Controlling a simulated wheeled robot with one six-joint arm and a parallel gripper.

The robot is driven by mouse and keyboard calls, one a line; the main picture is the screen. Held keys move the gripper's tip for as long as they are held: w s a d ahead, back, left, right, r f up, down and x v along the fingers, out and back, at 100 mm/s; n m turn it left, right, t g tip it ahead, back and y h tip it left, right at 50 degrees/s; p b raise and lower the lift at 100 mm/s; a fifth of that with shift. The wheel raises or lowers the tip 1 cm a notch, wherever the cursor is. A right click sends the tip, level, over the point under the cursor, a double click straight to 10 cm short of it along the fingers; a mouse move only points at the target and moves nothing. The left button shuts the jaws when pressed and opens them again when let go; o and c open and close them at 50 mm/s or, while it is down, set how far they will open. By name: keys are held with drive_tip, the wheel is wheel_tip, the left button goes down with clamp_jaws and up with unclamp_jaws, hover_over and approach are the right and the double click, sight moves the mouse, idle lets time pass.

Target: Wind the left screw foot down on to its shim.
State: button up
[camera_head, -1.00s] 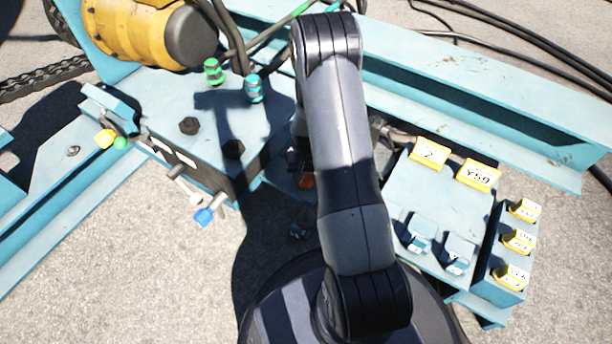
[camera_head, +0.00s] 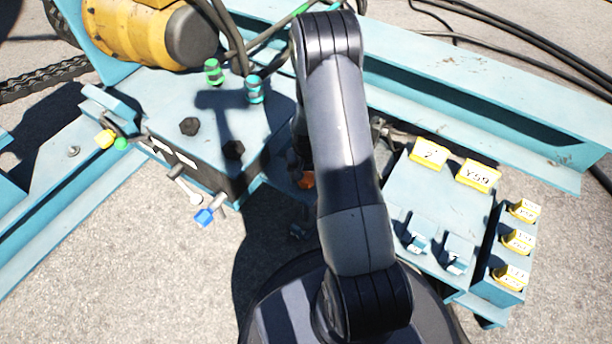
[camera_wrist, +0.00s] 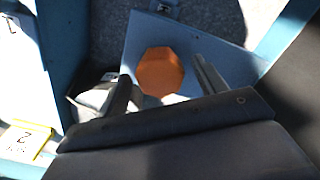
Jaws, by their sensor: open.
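An orange eight-sided knob (camera_wrist: 160,71) sits on a blue-grey plate (camera_wrist: 215,30) in the wrist view; it looks like the head of a screw foot. My gripper (camera_wrist: 162,74) is open, its dark fingers on either side of the knob, with gaps visible. I cannot tell how far above the knob the fingertips are. In the head view the orange knob (camera_head: 306,180) just shows beside my arm, which hides my gripper. The shim and the lower end of the foot are not visible.
A pale rounded part (camera_wrist: 92,97) lies left of my left finger. A yellow tag (camera_wrist: 24,140) is at lower left. In the head view, a blue box (camera_head: 205,125) with levers stands left, and a blue panel (camera_head: 445,195) with yellow tags stands right.

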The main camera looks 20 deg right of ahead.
sight(306, 177)
wheel_tip(306, 177, up, 10)
drive_tip(key=p, duration=0.3)
drive_tip(key=shift+f+b, duration=0.25)
drive_tip(key=shift+b, duration=0.1)
wheel_tip(306, 177, down, 10)
drive_tip(key=b, duration=0.4)
drive_tip(key=shift+f, duration=0.25)
drive_tip(key=shift+c, duration=0.2)
drive_tip(key=c, duration=0.9)
